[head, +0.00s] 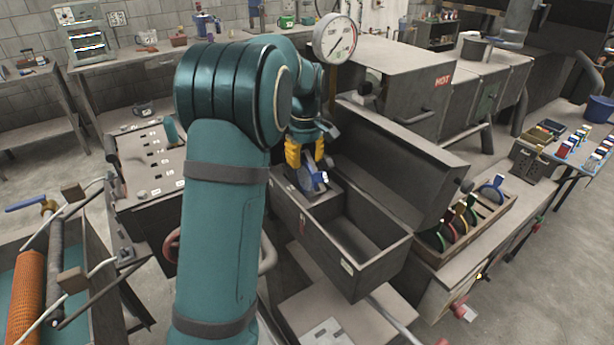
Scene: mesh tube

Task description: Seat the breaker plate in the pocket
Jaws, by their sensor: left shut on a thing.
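My left gripper (306,160), with yellow fingers, reaches down into the far-left end of a long open grey box. It is shut on a grey disc-like plate with a blue part (311,181), which I take to be the breaker plate. The plate stands tilted at a grey block (325,207) at that end of the box. The fingers hide its upper part, and I cannot tell whether it sits in a pocket or just above one. My right gripper is not in view.
The rest of the open box (372,262) is empty, with a raised grey lid (400,165) behind it. A rack (465,248) of coloured-edged plates stands to the right. A round gauge (335,39) and a grey housing marked HOT (395,82) are behind.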

